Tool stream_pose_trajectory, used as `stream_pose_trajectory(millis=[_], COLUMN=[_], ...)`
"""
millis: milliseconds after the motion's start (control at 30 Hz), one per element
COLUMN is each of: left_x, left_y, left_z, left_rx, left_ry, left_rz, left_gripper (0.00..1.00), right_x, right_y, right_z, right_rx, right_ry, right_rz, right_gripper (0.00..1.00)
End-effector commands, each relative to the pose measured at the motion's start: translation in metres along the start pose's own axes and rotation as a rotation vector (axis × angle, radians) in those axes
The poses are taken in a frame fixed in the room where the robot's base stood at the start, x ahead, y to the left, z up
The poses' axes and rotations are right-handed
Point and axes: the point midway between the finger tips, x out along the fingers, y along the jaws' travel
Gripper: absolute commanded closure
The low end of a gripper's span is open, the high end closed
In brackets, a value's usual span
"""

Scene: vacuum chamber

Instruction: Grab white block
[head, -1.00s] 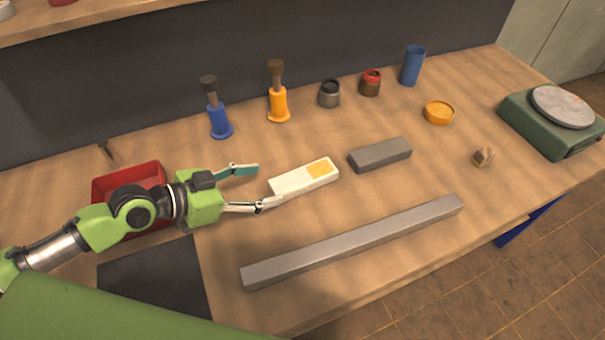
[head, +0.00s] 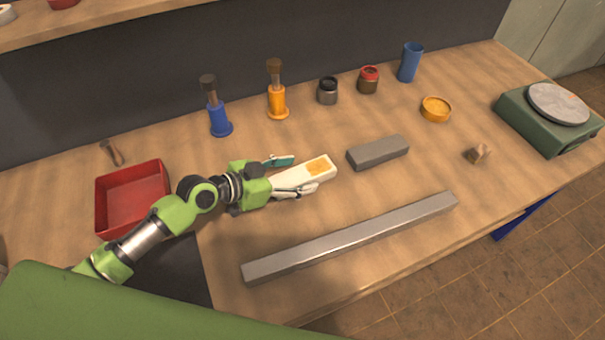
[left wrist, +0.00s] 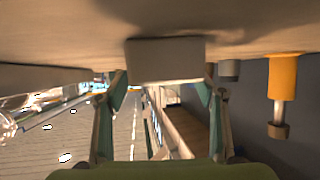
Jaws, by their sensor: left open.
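The white block (head: 307,174) lies on the wooden workbench and has an orange patch on its top near the right end. My left gripper (head: 294,176) is open, with its two fingers on either side of the block's left part. In the left wrist view the block's end (left wrist: 165,59) sits between the fingertips. I cannot tell whether either finger touches it. My right gripper is not in view.
A grey block (head: 378,153) lies to the right of the white block, and a long grey bar (head: 350,240) lies in front. A red tray (head: 132,198) stands to the left. Blue (head: 220,120) and orange (head: 278,103) handled tools stand behind.

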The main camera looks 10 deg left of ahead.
Motion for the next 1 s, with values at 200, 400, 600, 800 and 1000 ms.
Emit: stream_pose_trajectory(millis=[200, 400, 600, 800, 1000], left_x=[0.005, 0.005, 0.004, 0.004, -0.001], left_y=[0.000, 0.000, 0.000, 0.000, 0.000], left_z=[0.000, 0.000, -0.001, -0.001, -0.012], left_rx=[0.001, 0.000, 0.000, 0.001, 0.003], left_ry=[-0.001, -0.001, 0.002, 0.002, 0.005], left_rz=[0.000, 0.000, -0.001, 0.000, 0.000], left_gripper=[0.37, 0.66, 0.91, 0.91, 0.91], right_x=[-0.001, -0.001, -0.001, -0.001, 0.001], right_y=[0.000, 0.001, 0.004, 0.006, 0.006], right_z=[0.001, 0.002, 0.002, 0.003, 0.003], right_rx=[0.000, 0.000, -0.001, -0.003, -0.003], right_ry=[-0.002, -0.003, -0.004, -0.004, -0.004], right_rz=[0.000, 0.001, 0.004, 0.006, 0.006], right_gripper=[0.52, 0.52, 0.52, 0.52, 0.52])
